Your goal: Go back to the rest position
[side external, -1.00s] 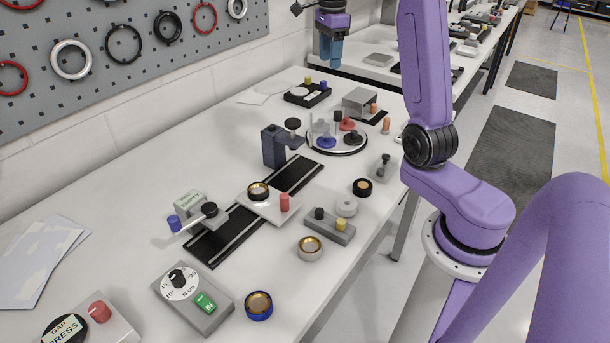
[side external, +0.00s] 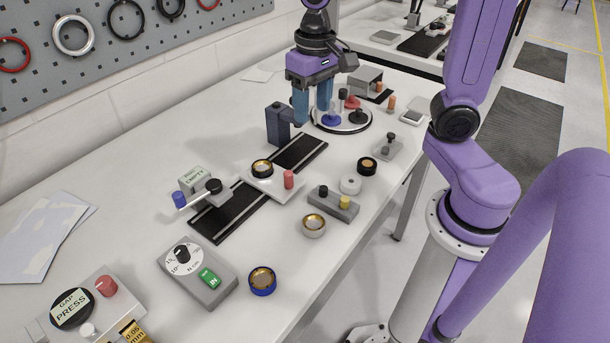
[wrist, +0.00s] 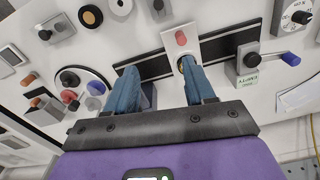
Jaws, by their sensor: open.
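My gripper (side external: 312,104) is purple and black with two blue fingers. It hangs over the back half of the bench, fingers down, beside the dark blue upright block (side external: 278,125) at the far end of the black rail (side external: 232,217). The fingers are apart and nothing shows between them. In the wrist view the gripper (wrist: 162,84) spreads its fingers above the rail, with the white carriage (wrist: 181,41) near one fingertip. Part of the block is hidden behind a finger. Whether the fingers touch it, I cannot tell.
A round tray (side external: 369,124) with coloured knobs stands just behind the gripper. The carriage (side external: 269,185) with a red knob sits on the rail. A grey dial box (side external: 208,280) and a blue ring (side external: 262,281) are nearer the front. The bench's left side holds papers (side external: 42,238).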

